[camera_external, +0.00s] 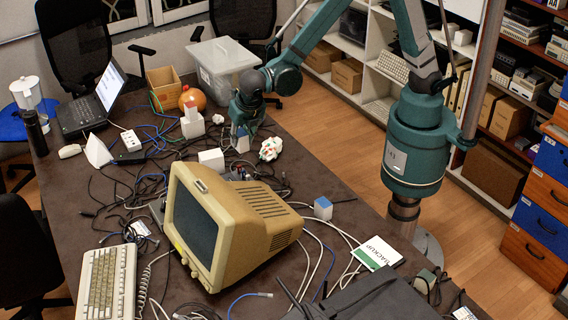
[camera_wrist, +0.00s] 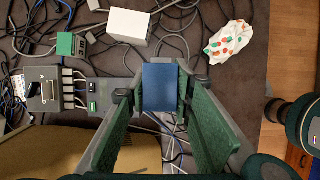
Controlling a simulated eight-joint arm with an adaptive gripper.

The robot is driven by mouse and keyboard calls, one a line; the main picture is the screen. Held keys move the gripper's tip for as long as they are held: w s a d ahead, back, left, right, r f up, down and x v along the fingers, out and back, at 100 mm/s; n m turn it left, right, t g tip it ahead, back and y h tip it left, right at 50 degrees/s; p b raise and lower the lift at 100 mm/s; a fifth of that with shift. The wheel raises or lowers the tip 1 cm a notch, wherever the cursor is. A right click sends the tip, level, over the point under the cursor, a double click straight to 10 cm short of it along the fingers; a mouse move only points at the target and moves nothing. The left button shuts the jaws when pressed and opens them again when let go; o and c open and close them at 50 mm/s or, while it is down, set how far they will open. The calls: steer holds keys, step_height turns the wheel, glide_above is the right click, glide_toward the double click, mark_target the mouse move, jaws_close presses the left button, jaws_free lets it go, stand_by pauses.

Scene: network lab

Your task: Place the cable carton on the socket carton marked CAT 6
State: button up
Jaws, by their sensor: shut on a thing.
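My gripper (camera_external: 242,139) is low over the far middle of the table, pointing down, in the external view. In the wrist view its green fingers (camera_wrist: 161,92) are shut on a small carton with a blue top (camera_wrist: 160,86). The lower part of this carton shows pale below the fingers (camera_external: 241,145) in the external view. A similar blue-topped white carton (camera_external: 323,208) stands right of the old monitor. A plain white box (camera_external: 211,160) lies left of my gripper and also shows in the wrist view (camera_wrist: 128,25). No CAT 6 marking is readable.
The beige monitor (camera_external: 224,225) stands at the middle front. Loose cables cover much of the table. A crumpled spotted thing (camera_external: 270,148) lies right of my gripper. A network device (camera_wrist: 76,92) is left in the wrist view. A grey bin (camera_external: 221,72) stands behind.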

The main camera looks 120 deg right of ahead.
steer(key=w+d+r+p, duration=0.2)
steer(key=w+d, duration=0.5)
steer(key=d, duration=0.6)
steer(key=shift+r+p, duration=0.15)
steer(key=shift+p, duration=0.15)
glide_toward(209, 151)
steer(key=shift+w+d+f, duration=0.1)
steer(key=shift+d+f, duration=0.25)
steer(key=shift+d, duration=0.45)
steer(key=shift+f, duration=0.1)
steer(key=shift+f+b, duration=0.4)
steer(key=shift+f, duration=1.35)
steer(key=shift+f, duration=0.25)
steer(key=o, duration=1)
steer(key=shift+c, duration=0.2)
